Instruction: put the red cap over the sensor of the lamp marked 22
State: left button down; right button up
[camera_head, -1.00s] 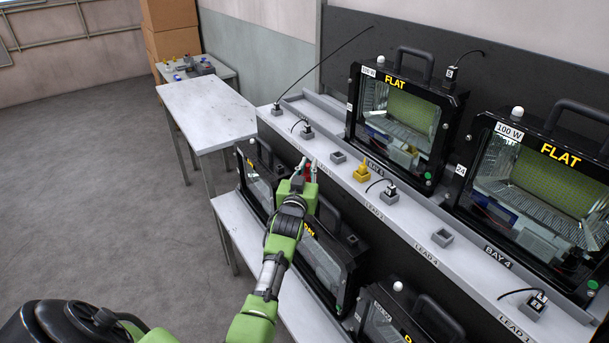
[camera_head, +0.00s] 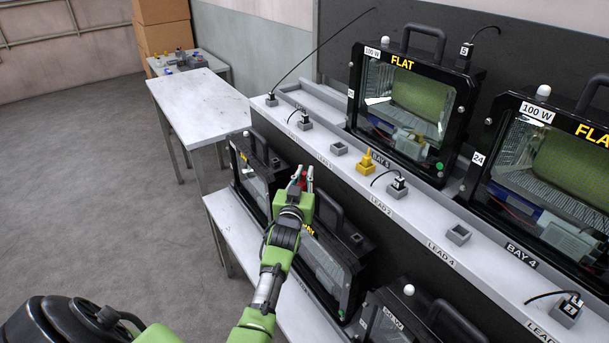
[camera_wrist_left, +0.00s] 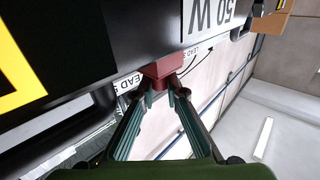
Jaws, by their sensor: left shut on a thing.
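My left gripper (camera_head: 303,183) is shut on the red cap (camera_head: 303,178). The cap also shows between the fingertips in the left wrist view (camera_wrist_left: 163,68), close against a dark housing with a "50 W" label (camera_wrist_left: 212,15); I cannot tell whether they touch. In the head view the gripper is at the upper edge of the middle lower lamp (camera_head: 328,262). No white dome shows on this lamp; the gripper hides that corner. I cannot read a 22 on any lamp. My right gripper is not in view.
Lower lamps stand at left (camera_head: 252,170) and front (camera_head: 385,325), with a white dome (camera_head: 408,290) on the front one. Above is a ledge (camera_head: 415,222) with small sockets, leads and a yellow plug (camera_head: 367,162). Two larger lamps (camera_head: 405,110) (camera_head: 540,165) stand behind. A white table (camera_head: 195,105) is at left.

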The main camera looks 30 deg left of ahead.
pick_arm(q)
jog(key=shift+f, duration=0.25)
jog(key=shift+w+f+b, duration=0.1)
jog(key=shift+f+b, duration=0.25)
jog(key=shift+f, duration=0.1)
jog(key=c, duration=2)
grip_release()
jog(key=shift+r, duration=0.1)
jog(key=shift+c, duration=0.2)
